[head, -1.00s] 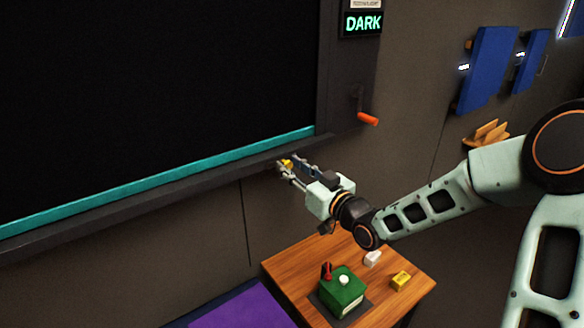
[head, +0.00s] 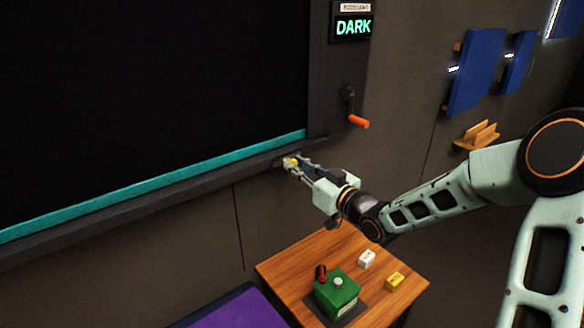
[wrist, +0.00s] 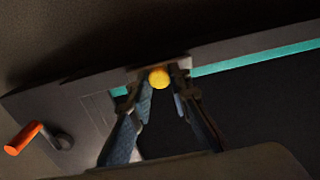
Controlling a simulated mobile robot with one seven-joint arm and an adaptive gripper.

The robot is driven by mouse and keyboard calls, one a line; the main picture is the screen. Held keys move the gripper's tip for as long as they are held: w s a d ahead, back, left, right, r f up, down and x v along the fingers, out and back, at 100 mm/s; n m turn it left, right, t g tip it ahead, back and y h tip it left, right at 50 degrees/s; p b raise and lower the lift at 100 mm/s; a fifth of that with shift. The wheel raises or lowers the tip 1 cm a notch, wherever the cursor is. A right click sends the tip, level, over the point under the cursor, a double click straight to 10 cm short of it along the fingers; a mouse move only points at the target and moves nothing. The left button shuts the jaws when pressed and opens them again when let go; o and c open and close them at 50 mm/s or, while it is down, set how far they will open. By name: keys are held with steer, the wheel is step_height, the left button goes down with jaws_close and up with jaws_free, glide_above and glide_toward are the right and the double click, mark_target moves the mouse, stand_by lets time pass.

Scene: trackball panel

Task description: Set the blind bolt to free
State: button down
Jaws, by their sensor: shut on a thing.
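The blind bolt shows as a yellow knob (head: 292,162) on the dark sill below the black blind, near the sill's right end. In the wrist view the round yellow knob (wrist: 159,78) sits between my fingertips, with a pale plate (wrist: 183,63) behind it. My gripper (head: 291,163) is shut on the knob, one finger on each side; it also shows in the wrist view (wrist: 160,88). The fingers partly hide the bolt's mount, and I cannot read any mark for its position.
A crank with an orange handle (head: 358,121) is on the frame at right, below a sign reading DARK (head: 353,27). A wooden table (head: 290,267) below my arm holds a green box (head: 337,296), a white block (head: 367,259) and a yellow block (head: 395,281).

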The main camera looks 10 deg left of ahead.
steer(key=shift+w+d, duration=0.15)
steer(key=shift+d, duration=0.05)
steer(key=c, duration=1.8)
jaws_free()
steer(key=v, duration=1.2)
steer(key=shift+a, duration=0.1)
